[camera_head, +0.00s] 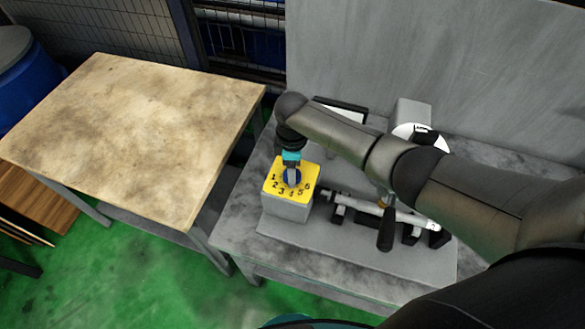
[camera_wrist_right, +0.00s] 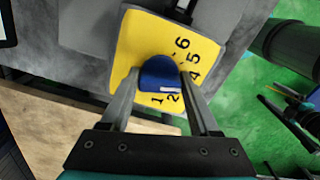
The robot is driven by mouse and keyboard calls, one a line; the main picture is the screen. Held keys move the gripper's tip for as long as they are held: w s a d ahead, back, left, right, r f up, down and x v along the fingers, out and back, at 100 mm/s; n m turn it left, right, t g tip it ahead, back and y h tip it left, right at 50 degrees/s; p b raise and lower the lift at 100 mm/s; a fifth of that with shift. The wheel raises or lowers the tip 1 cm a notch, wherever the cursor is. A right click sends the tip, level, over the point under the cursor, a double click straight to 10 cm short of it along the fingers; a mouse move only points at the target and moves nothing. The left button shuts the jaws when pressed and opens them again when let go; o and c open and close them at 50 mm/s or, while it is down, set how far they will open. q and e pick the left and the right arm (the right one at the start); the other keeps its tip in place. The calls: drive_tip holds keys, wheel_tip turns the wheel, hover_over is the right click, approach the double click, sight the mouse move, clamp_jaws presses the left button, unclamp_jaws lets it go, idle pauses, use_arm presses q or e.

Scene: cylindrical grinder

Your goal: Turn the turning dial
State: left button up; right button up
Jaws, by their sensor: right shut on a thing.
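The turning dial is a blue knob (camera_head: 292,177) on a yellow plate (camera_head: 275,188) with black numbers, set on top of a grey box (camera_head: 286,208). In the wrist view the blue knob (camera_wrist_right: 160,74) sits between the two fingers of my right gripper (camera_wrist_right: 159,82). The fingers are shut on its sides. In the head view my right gripper (camera_head: 292,168) reaches down onto the knob from above. The numbers 1, 2, 4, 5 and 6 show in the wrist view; the 3 is hidden there. My left gripper is not in view.
The grinder parts (camera_head: 385,215), with a black-handled lever, stand right of the dial box on a grey table (camera_head: 240,229). A wooden-topped table (camera_head: 130,120) stands to the left, its top bare. A grey panel (camera_head: 440,65) rises behind.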

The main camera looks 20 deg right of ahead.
drive_tip(key=o, duration=1.3)
drive_tip(key=shift+r, duration=0.15)
wheel_tip(320, 180, up, 15)
drive_tip(key=shift+p, duration=0.55)
